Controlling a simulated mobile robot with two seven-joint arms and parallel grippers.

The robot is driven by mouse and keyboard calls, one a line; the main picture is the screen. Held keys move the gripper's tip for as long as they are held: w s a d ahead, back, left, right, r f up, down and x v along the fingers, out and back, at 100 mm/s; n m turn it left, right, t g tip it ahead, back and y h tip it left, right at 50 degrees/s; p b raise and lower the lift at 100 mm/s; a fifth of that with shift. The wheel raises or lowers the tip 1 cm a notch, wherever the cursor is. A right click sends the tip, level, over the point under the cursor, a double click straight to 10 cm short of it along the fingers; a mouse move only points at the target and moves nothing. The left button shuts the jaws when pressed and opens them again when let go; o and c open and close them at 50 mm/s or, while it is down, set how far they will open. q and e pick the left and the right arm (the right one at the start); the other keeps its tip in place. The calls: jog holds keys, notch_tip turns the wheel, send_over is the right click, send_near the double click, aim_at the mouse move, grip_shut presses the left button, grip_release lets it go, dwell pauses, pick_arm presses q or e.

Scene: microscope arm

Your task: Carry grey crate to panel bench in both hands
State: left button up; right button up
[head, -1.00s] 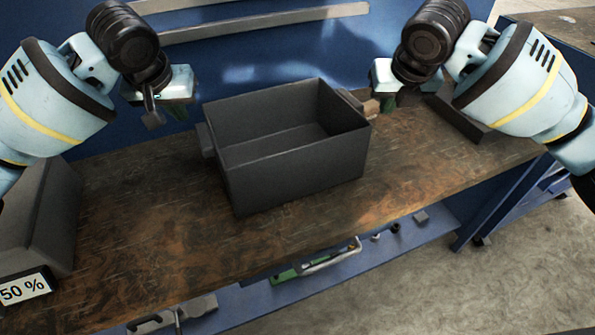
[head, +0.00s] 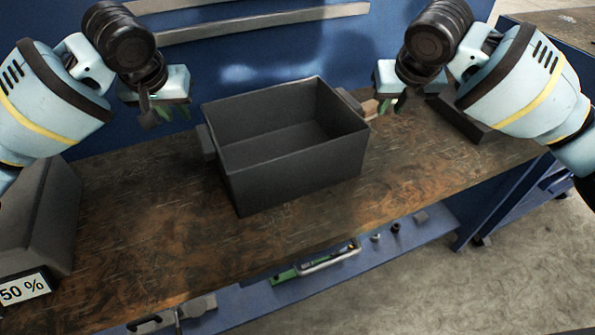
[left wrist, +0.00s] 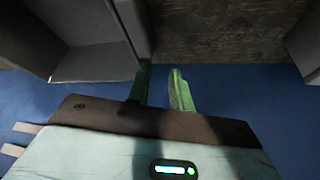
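The grey crate (head: 290,165) stands upright and empty on the wooden bench top (head: 130,220), with a block handle on its left end (head: 207,142) and another on its right end (head: 350,101). My left gripper (head: 167,113) is left of the crate, apart from the left handle. In the left wrist view its green fingers (left wrist: 158,88) are apart with nothing between them; the crate (left wrist: 85,62) is at upper left. My right gripper (head: 394,103) is just beyond the right handle, its fingers apart and apparently empty. I cannot tell which surface is the panel bench.
A second grey bin (head: 40,215) with a "50 %" label stands at the left bench end. A dark tray (head: 462,118) lies behind the right gripper. A blue panel (head: 270,50) rises behind the bench. A lower blue shelf (head: 350,262) holds small parts. Floor is clear at lower right.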

pick_arm(q)
jog(key=v, duration=1.2)
pick_arm(e)
jog(key=v, duration=1.2)
pick_arm(q)
jog(key=shift+w, duration=0.1)
jog(key=shift+f, duration=0.15)
pick_arm(e)
jog(key=shift+f, duration=0.1)
